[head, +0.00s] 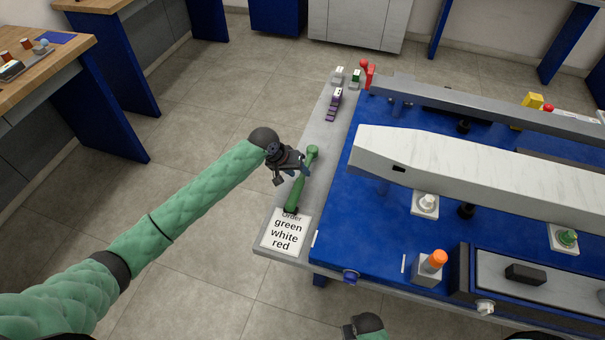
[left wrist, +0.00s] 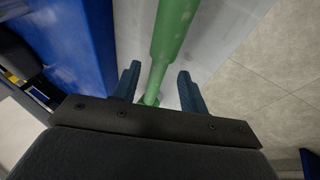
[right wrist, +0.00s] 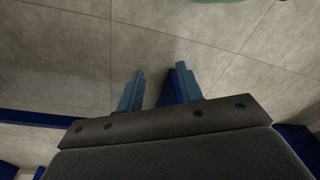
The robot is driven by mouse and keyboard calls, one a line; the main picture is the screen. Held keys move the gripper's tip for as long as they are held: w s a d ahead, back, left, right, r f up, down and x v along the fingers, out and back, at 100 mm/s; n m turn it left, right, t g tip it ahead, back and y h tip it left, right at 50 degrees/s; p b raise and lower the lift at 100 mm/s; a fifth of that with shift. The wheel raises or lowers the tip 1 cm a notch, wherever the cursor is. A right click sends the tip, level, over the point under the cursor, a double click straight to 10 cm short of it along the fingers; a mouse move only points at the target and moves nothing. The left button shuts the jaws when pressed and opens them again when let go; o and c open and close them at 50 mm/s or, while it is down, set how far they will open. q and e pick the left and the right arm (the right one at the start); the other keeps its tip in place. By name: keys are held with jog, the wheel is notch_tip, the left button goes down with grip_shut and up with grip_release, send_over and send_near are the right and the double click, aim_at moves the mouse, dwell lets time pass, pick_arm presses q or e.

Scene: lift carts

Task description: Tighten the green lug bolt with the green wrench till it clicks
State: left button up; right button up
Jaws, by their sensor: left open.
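The green wrench (head: 296,192) lies on the grey ledge along the left side of the blue table. My left gripper (head: 302,170) is over its handle. In the left wrist view the wrench (left wrist: 174,35) runs between the two open fingers of my left gripper (left wrist: 159,78), with gaps on both sides. The green lug bolt (head: 568,237) stands in a white square block on the right of the blue table, apart from the wrench. My right gripper (right wrist: 160,75) is open and empty over the floor.
A card (head: 286,234) reads "Order green white red". A white bolt (head: 428,203) and an orange-topped bolt (head: 434,262) stand on the blue table (head: 385,237). A long pale beam (head: 480,170) spans above it. Small white, green and purple pieces (head: 334,104) lie up the ledge.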

pick_arm(q)
jog(key=shift+x, duration=0.85)
jog(key=shift+s, duration=0.1)
grip_shut()
jog(key=shift+r, duration=0.1)
